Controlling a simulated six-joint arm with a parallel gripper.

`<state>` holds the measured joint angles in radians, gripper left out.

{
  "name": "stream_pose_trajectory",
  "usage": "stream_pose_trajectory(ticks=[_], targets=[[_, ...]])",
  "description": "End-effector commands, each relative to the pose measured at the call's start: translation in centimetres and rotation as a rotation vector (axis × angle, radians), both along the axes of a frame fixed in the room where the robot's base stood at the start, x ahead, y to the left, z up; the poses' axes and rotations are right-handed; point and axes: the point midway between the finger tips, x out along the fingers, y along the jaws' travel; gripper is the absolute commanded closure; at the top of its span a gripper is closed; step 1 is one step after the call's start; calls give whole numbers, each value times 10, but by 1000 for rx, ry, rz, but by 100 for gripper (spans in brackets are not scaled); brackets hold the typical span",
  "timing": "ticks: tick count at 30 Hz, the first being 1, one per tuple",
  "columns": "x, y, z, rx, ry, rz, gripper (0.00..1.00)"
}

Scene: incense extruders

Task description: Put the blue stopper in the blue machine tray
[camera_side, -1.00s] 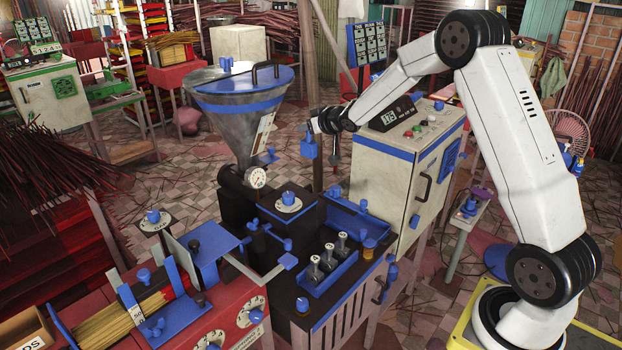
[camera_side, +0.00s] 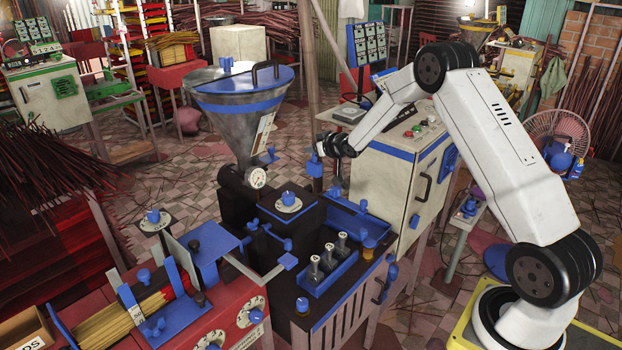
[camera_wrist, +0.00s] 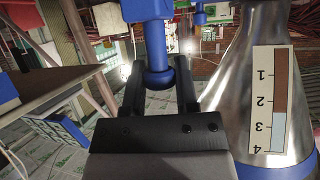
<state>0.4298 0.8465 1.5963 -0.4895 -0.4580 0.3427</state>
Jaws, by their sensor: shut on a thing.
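The blue stopper (camera_side: 314,166) hangs in my gripper (camera_side: 322,150) in the side view, above and behind the black machine. In the wrist view my gripper (camera_wrist: 158,82) is shut with its dark fingers on either side of the blue stopper (camera_wrist: 158,55). A long blue tray (camera_side: 350,221) lies on the right of the black machine top, in front of and below my gripper. Its floor is partly hidden by its near wall. A blue holder (camera_side: 318,284) with metal nozzles standing in it is nearer the camera.
A metal hopper with a blue lid (camera_side: 245,100) stands left of my gripper; its cone with a scale (camera_wrist: 270,95) is close on the right in the wrist view. A cream control cabinet (camera_side: 400,175) stands at right. Blue knobs stick up from the machine top.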

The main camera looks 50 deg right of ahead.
Motion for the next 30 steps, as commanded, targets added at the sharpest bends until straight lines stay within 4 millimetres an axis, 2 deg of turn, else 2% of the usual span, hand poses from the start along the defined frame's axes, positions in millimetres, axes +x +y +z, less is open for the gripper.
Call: stream_pose_trajectory(ticks=[8, 11, 21, 30], targets=[[0, 0, -1, 0, -1, 0, 100], [0, 0, -6, 0, 0, 1, 100], [0, 0, -45, 0, 0, 0, 100], [0, 0, -51, 0, -2, 0, 100]])
